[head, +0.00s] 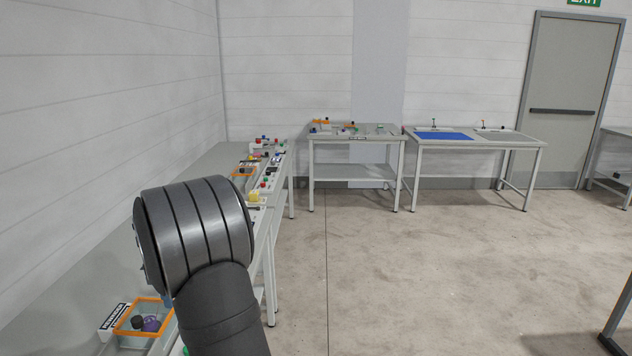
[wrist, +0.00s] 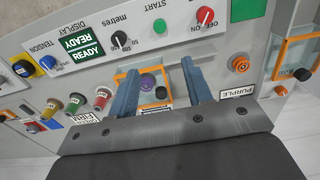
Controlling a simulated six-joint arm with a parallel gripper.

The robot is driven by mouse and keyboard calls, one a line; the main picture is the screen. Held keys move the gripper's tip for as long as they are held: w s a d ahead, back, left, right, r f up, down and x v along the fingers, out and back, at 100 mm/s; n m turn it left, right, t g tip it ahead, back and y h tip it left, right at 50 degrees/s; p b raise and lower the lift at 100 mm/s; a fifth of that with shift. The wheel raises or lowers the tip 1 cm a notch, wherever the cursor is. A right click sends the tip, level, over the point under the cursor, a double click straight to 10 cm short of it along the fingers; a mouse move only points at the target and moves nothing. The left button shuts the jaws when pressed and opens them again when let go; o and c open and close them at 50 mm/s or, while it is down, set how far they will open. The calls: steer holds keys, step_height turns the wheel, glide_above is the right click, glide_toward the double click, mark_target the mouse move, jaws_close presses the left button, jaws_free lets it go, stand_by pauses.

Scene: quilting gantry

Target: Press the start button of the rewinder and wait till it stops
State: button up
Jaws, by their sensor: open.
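In the wrist view a light panel, which looks like the rewinder's (wrist: 185,40), spreads across the top. Its green START button (wrist: 160,26) sits above my gripper (wrist: 160,85), in the upper middle. A green display (wrist: 82,48) reads READY. A red OFF-ON knob (wrist: 205,16) is right of START, a black metres knob (wrist: 120,39) is left, and a blue TENSION knob (wrist: 47,62) is further left. My gripper's two blue fingers are apart with nothing held between them. The fingers look apart from START. In the head view my arm hides much of the bench.
Between the fingers lies an orange-framed bin with a purple item (wrist: 147,82). Several coloured cones (wrist: 77,103) stand at left, and another orange-framed bin (wrist: 298,50) is at right.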

jaws_close()
stand_by(1.3)
